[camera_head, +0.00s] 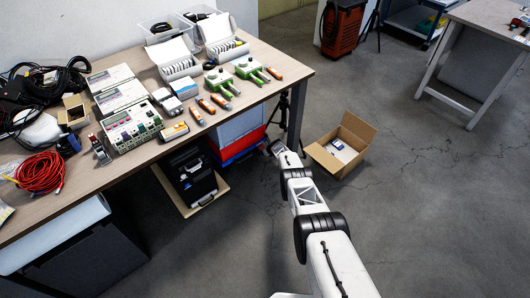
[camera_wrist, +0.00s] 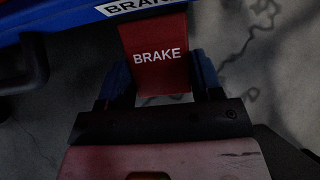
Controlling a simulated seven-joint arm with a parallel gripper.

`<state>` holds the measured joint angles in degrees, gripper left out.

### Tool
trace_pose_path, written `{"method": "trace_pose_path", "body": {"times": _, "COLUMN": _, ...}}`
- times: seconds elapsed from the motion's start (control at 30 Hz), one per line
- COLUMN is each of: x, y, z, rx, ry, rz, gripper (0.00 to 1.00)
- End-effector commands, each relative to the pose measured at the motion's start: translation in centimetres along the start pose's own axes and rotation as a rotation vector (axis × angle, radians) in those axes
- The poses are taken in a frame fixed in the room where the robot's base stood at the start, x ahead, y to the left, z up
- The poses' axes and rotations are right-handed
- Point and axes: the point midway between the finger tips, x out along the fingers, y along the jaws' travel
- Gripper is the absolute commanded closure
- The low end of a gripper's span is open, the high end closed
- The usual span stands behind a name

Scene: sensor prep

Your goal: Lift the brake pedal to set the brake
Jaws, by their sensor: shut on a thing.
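The red brake pedal (camera_wrist: 156,62), marked "BRAKE" in white, hangs out from under a blue edge (camera_wrist: 75,22) in the wrist view. My gripper (camera_wrist: 159,68) has one dark blue finger on each side of the pedal and is shut on it. The exact contact is dark and hard to see. In the head view my arm reaches down to the floor beside the table, and its far end (camera_head: 277,148) is close to a blue and red unit (camera_head: 236,147). The pedal cannot be made out there.
The wooden table (camera_head: 275,62) with instruments and cables stands above the blue and red unit. An open cardboard box (camera_head: 322,157) is on the floor just right of my arm's end. A black case (camera_head: 193,177) stands left of the unit.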

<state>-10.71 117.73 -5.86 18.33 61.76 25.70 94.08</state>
Motion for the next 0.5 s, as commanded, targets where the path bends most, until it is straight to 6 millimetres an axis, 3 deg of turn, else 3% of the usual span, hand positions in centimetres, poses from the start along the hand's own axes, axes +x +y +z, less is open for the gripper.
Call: {"method": "trace_pose_path", "body": {"times": 0.5, "x": -0.39, "y": 0.37, "z": 0.46, "rx": -0.004, "ry": 0.124, "rz": 0.005, "gripper": 0.83}}
